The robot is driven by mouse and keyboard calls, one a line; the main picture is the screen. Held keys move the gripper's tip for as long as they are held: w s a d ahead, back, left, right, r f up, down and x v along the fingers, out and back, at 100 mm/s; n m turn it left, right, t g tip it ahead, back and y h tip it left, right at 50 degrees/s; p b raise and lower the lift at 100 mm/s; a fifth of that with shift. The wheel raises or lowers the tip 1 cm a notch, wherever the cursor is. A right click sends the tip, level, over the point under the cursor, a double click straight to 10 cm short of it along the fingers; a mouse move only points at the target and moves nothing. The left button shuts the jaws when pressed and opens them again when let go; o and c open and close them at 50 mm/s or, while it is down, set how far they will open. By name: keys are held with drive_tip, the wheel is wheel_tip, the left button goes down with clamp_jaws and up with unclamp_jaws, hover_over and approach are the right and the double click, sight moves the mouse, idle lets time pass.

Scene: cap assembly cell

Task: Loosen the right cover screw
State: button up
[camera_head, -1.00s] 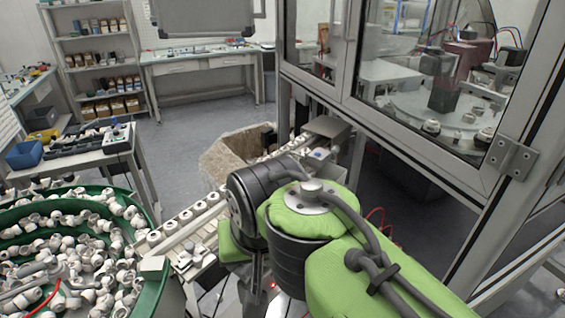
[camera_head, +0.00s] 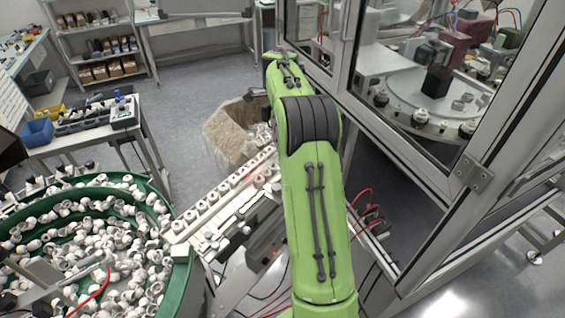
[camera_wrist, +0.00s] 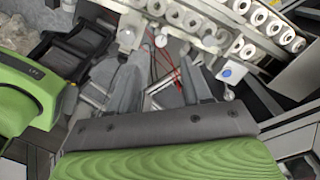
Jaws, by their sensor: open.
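My gripper (camera_wrist: 163,78) shows in the wrist view with its two grey fingers apart and nothing visible between them. Just beyond the fingertips is the feed rail (camera_wrist: 185,42) with rows of white caps. Small round knob-like parts stand along the near side of the rail; one pale knob (camera_wrist: 228,95) is right of the right finger, below a blue-centred round part (camera_wrist: 231,71). I cannot tell for certain which one is the right cover screw. In the head view the rail (camera_head: 226,209) runs left of my green arm, and my gripper is hidden.
A green bowl (camera_head: 187,285) full of white fittings stands at the rail's lower left end. A stone-coloured bin (camera_head: 232,140) is behind the rail. The glazed cell frame (camera_head: 400,150) is close on my arm's right. Red cables (camera_head: 366,205) hang beside the arm.

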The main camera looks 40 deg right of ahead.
wheel_tip(320, 180, down, 10)
drive_tip(key=shift+w+d+f, duration=0.1)
drive_tip(key=shift+c, duration=0.2)
clamp_jaws()
